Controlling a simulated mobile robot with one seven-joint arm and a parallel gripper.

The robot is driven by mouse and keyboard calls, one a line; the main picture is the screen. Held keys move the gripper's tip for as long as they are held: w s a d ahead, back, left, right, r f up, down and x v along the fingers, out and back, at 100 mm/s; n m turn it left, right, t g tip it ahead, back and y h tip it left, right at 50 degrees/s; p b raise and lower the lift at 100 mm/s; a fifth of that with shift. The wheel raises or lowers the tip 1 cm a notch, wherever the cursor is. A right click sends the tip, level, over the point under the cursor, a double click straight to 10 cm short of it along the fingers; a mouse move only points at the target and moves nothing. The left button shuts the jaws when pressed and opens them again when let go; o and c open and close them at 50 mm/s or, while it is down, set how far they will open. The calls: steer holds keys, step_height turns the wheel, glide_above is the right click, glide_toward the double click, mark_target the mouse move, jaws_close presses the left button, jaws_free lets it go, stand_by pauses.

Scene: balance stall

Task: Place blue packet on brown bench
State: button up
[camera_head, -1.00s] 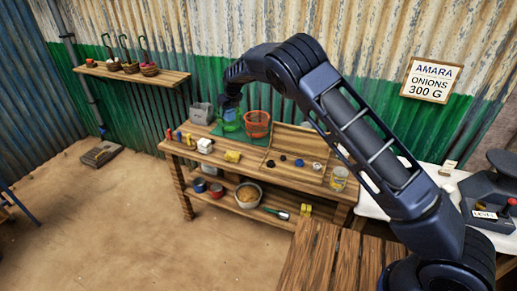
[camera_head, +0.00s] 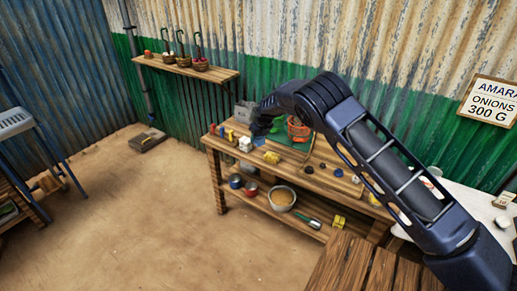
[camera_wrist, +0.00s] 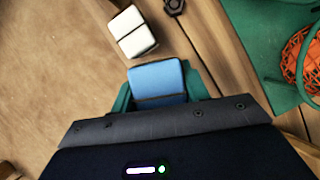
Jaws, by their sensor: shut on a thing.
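The blue packet (camera_wrist: 158,82) is held between the teal fingers of my gripper (camera_wrist: 160,92) in the wrist view. It shows as a small blue patch (camera_head: 259,141) under my gripper (camera_head: 259,133) in the head view. My gripper is over the left part of a brown wooden bench (camera_head: 295,177), close to a white block with a dark band (camera_head: 245,143). The white block (camera_wrist: 132,32) lies ahead of the packet in the wrist view, apart from it. I cannot tell whether the packet touches the bench top.
A green mat (camera_wrist: 255,40) with an orange basket (camera_head: 298,130) lies right of my gripper. A yellow block (camera_head: 271,157) and several dark pieces are on the bench. The lower shelf holds a bowl (camera_head: 282,198) and tins. Open floor lies to the left.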

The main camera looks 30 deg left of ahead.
steer(key=shift+f, duration=3.6)
steer(key=shift+f, duration=0.1)
steer(key=o, duration=1.1)
steer(key=shift+s+d+r, duration=0.1)
steer(key=shift+r, duration=0.55)
steer(key=v, duration=1.1)
steer(key=shift+d+f, duration=0.1)
steer(key=shift+d, duration=0.1)
